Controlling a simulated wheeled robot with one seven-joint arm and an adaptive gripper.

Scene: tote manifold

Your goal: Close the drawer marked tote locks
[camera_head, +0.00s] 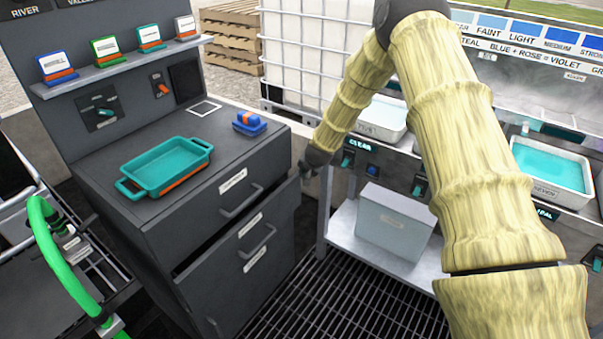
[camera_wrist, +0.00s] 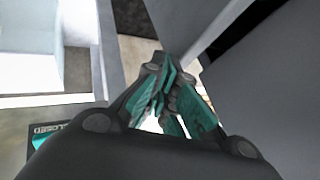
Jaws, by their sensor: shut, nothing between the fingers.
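A dark grey cabinet holds an upper drawer (camera_head: 200,215) and a lower drawer (camera_head: 215,285), each with a bar handle and white labels. The label text is too small to read, so I cannot tell which one is marked tote locks. The lower drawer front stands out from the cabinet, with a dark gap above it; the upper one looks flush. My gripper (camera_head: 309,168) is shut and empty by the upper right corner of the lower drawer front. Whether it touches is unclear. In the wrist view my gripper's teal-padded fingers (camera_wrist: 170,100) are together beside dark grey panels.
A teal tray (camera_head: 168,168) and a blue-orange block (camera_head: 249,123) sit on the cabinet top. A rack (camera_head: 340,225) with a grey bin (camera_head: 393,222) stands close right of my gripper. A green hose (camera_head: 48,240) hangs at left. Grating (camera_head: 340,300) covers the floor.

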